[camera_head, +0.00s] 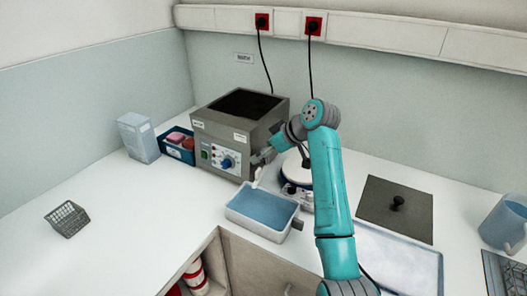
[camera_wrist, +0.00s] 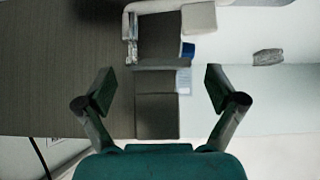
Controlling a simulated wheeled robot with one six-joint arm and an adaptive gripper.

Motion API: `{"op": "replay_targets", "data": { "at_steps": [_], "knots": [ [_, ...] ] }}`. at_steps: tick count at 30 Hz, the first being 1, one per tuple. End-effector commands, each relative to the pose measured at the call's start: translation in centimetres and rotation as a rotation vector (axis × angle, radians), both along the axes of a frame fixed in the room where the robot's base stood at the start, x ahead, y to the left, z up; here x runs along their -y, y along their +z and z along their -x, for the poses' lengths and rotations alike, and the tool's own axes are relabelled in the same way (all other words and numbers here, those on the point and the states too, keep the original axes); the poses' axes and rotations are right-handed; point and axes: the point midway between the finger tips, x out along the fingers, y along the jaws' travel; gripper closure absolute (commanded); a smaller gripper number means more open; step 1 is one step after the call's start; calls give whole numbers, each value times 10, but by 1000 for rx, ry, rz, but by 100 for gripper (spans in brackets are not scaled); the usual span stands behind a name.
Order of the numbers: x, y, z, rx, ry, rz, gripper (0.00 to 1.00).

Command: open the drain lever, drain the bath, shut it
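The bath (camera_head: 215,142) is a grey metal box with a dark open top; its water level cannot be told. A white drain spout (camera_head: 258,177) comes out low at its front right corner, above a white tray (camera_head: 284,233) holding a blue surface like water. My gripper (camera_head: 265,156) is beside the bath's right side, partly hidden by my arm. In the wrist view, my gripper (camera_wrist: 159,87) is open, its fingers apart. A dark grey block, seemingly the drain lever (camera_wrist: 157,116), lies between them in the picture, touching neither. Its position is unclear.
A blue bin (camera_head: 177,152) and a pale box (camera_head: 138,137) stand left of the bath. A wire basket (camera_head: 67,219) sits far left. A dark lid (camera_head: 396,222) with a knob and a blue jug (camera_head: 504,224) are right.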

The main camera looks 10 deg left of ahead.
Motion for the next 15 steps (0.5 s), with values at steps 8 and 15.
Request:
{"op": "replay_targets", "data": {
  "at_steps": [8,15],
  "knots": [
    [4,5,1,2,0,0,6],
    [31,33,10,2,-2,0,6]
  ]
}}
